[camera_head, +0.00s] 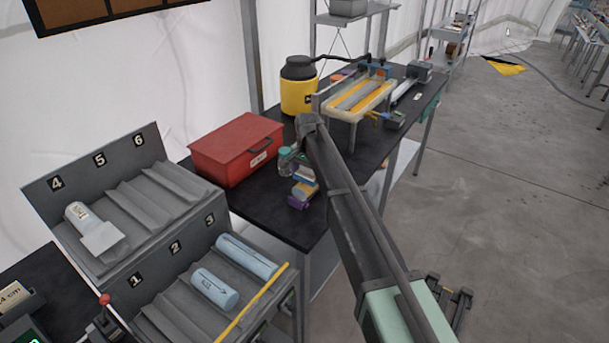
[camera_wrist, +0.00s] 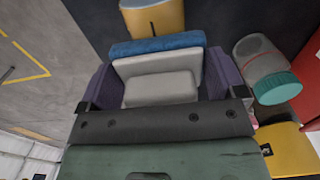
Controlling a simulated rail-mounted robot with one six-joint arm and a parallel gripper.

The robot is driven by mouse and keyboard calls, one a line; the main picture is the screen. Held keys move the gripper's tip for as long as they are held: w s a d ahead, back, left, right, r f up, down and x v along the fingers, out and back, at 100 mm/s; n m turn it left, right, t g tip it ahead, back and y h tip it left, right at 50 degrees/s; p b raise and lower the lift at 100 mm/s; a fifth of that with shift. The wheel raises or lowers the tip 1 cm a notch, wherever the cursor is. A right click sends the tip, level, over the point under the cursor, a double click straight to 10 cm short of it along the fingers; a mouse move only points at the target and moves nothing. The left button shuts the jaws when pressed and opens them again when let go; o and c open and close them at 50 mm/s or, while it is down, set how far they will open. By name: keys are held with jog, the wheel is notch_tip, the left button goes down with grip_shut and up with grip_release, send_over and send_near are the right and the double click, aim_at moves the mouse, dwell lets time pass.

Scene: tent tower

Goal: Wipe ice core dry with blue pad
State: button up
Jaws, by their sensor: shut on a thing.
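In the wrist view my gripper (camera_wrist: 160,88) is shut on the blue pad (camera_wrist: 158,43), which has a pale grey backing between two purple side pieces. The pad's blue face points away from the wrist. In the head view my arm reaches over the dark bench, and a small blue item, likely this pad, shows beside it (camera_head: 304,173). A light blue cylinder, likely an ice core (camera_head: 215,288), lies in the lower rack by 2. Another (camera_head: 247,256) lies by 3. A whitish cylinder (camera_head: 77,215) lies under 4, with a pale block (camera_head: 100,240) against its lower end.
A jar with a teal lid (camera_head: 288,160) and a tan cylinder (camera_wrist: 152,20) stand or lie close to the pad. A red box (camera_head: 236,148), a yellow-and-black container (camera_head: 298,88) and a yellow-railed tray (camera_head: 358,97) are on the bench. Slots 5 and 6 look empty.

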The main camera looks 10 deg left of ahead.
jog(key=shift+w+d, duration=0.2)
jog(key=shift+w, duration=0.2)
jog(key=shift+w+d, duration=0.5)
jog(key=shift+w, duration=0.4)
jog(key=shift+w+d, duration=0.45)
jog(key=shift+w, duration=0.4)
jog(key=shift+w+d, duration=0.3)
jog(key=shift+w, duration=0.3)
jog(key=shift+w+d, duration=0.3)
jog(key=shift+w, duration=0.3)
jog(key=shift+w+d, duration=0.3)
jog(key=shift+w, duration=0.3)
jog(key=shift+s, duration=0.1)
jog(key=shift+s+a, duration=0.5)
jog(key=shift+s, duration=0.4)
jog(key=shift+s+a, duration=0.45)
jog(key=shift+s, duration=0.4)
